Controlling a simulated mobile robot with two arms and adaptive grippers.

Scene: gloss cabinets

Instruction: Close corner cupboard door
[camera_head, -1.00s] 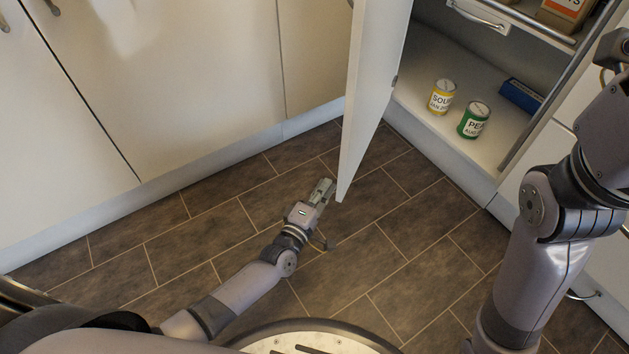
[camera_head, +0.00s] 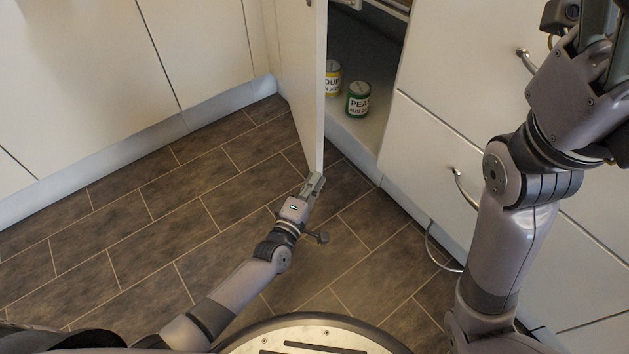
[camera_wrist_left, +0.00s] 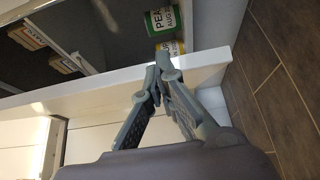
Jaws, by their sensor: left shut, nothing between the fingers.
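The corner cupboard door (camera_head: 301,75) is white and stands partly open, its free edge toward me. The cupboard interior (camera_head: 365,45) shows to the right of the door. My left gripper (camera_head: 316,181) is shut and empty at the lower end of the door's free edge, seemingly against it. In the left wrist view the shut fingertips (camera_wrist_left: 160,75) overlap the white door edge (camera_wrist_left: 95,98); whether they touch it is hard to tell. My right gripper (camera_head: 600,60) is at the upper right, cut off by the frame, its fingertips hidden.
Inside the cupboard stand a green can (camera_head: 358,99) and a yellow can (camera_head: 333,79), partly hidden by the door. White drawers (camera_head: 430,150) with metal handles (camera_head: 463,190) are at the right, close to my right arm. The tiled floor (camera_head: 150,230) at left is clear.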

